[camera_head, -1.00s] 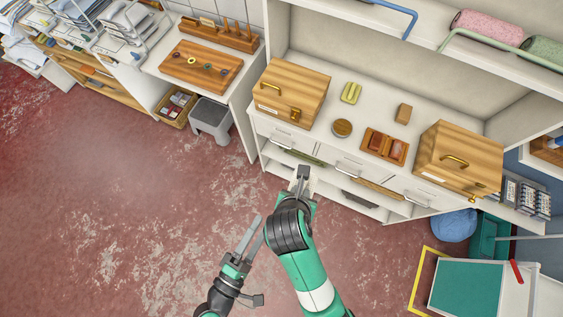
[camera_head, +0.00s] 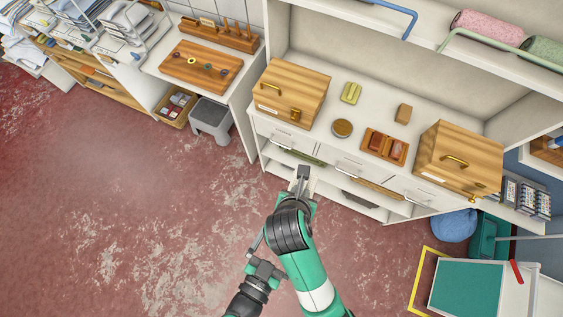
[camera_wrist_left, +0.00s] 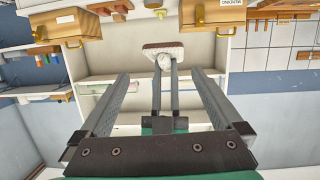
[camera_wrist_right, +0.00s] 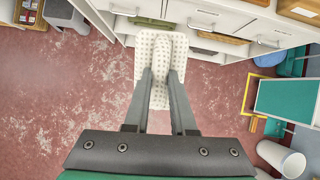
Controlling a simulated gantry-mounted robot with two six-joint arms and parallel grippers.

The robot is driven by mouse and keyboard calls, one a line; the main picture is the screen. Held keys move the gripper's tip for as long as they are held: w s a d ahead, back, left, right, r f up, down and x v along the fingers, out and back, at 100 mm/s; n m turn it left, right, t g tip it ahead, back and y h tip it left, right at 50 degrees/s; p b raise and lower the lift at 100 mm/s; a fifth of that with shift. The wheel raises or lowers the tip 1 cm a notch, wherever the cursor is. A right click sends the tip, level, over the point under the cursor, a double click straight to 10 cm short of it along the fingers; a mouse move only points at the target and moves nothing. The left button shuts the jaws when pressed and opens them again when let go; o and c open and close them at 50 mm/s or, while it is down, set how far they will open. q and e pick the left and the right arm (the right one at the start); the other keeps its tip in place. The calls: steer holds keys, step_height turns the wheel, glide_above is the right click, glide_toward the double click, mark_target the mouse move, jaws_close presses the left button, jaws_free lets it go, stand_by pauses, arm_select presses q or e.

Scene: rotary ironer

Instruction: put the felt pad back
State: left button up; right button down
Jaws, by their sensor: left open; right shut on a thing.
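The pad (camera_wrist_right: 153,78) is pale and dotted, with a raised grip in its middle. My right gripper (camera_wrist_right: 160,72) is shut on that grip and holds the pad in front of the cabinet. In the left wrist view the pad (camera_wrist_left: 150,47) shows a brown face at its far side. In the head view my right gripper (camera_head: 303,174) hides most of the pad. My left gripper (camera_head: 262,245) is open and empty beside the right arm, its fingertips partly hidden. In the left wrist view its fingers (camera_wrist_left: 160,85) stand wide apart, with my right gripper between them in the picture.
The white cabinet (camera_head: 270,150) has drawers and lower shelves. Wooden boxes (camera_head: 291,90) (camera_head: 458,160), a round tin (camera_head: 342,128), a brown tray (camera_head: 385,146) and small blocks stand on its top. A grey stool (camera_head: 211,116) is left of it. The red floor at left is clear.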

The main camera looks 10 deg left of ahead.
arm_select(q)
steer(key=shift+t, duration=0.4)
steer(key=x, duration=0.8)
steer(key=a+r+x, duration=0.1)
steer(key=x, duration=0.3)
steer(key=shift+w+d, duration=0.1)
steer(key=shift+w, duration=0.2)
steer(key=c, duration=1)
steer(key=shift+r, duration=0.1)
arm_select(e)
steer(key=c, duration=0.7)
jaws_free()
steer(key=shift+o, duration=0.2)
